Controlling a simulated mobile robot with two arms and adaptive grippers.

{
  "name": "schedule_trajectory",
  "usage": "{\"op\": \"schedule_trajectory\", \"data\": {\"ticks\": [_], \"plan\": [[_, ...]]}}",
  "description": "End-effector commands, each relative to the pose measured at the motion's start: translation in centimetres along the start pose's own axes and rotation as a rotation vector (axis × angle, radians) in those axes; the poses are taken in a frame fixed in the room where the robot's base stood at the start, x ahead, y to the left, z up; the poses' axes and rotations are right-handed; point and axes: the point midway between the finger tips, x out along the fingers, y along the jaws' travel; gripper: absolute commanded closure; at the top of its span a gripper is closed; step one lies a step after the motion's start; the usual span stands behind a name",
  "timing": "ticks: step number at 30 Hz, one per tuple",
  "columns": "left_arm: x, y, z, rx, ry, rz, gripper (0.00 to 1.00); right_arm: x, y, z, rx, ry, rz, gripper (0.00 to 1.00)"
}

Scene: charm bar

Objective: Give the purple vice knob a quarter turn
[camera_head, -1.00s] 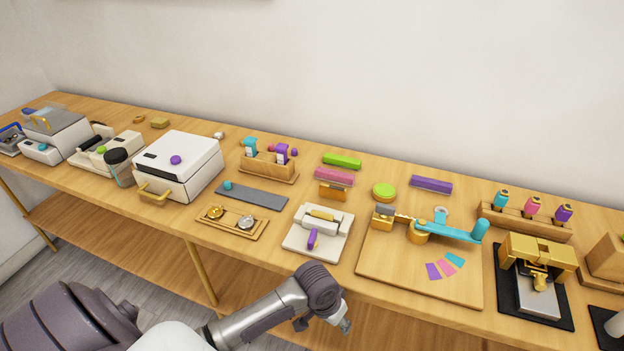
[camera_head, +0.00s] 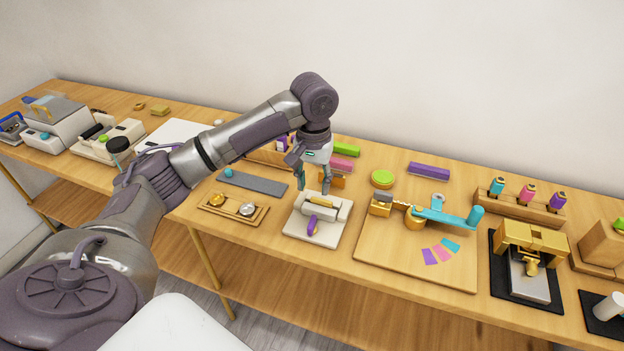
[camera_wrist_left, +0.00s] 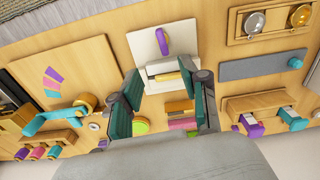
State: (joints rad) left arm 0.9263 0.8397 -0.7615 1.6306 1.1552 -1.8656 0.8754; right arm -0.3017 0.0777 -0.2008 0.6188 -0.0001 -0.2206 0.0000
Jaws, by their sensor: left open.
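The purple vice knob (camera_head: 312,224) is on the front of a small white vice (camera_head: 301,232) on the table. The knob also shows in the left wrist view (camera_wrist_left: 162,42), near the top. My left gripper (camera_head: 314,192) is open and empty, pointing down above the rear part of the vice. In the left wrist view, its two teal fingers (camera_wrist_left: 163,88) stand apart on either side of the vice's back, with the knob beyond them. I cannot tell if a finger touches the vice. My right gripper is not in view.
A wooden board with a teal lever (camera_head: 448,217) stands to the right of the vice. A tray with two round metal pieces (camera_head: 233,209) and a grey mat (camera_head: 253,183) lie to the left. Pink (camera_head: 341,164) and green (camera_head: 346,149) blocks lie behind.

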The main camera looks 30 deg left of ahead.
Motion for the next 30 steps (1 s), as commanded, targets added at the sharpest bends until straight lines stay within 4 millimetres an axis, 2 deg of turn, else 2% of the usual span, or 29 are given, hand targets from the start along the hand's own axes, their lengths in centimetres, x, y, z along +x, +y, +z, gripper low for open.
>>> {"op": "schedule_trajectory", "data": {"ticks": [2,5,21,27,30], "plan": [[-0.3,-0.5,-0.2,-0.021,-0.004,-0.004,0.55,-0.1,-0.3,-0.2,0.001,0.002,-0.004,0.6],[0.5,-0.5,-0.2,-0.026,-0.009,-0.004,0.55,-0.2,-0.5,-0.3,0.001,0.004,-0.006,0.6],[10.3,-0.5,-0.1,-0.02,-0.006,-0.003,0.55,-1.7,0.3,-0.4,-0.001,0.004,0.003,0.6],[12.5,-0.4,-0.1,-0.021,-0.004,-0.002,0.55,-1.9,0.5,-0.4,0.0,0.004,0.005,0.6],[13.0,-0.4,-0.1,-0.02,-0.004,-0.002,0.55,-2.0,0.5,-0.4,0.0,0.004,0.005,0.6]]}}
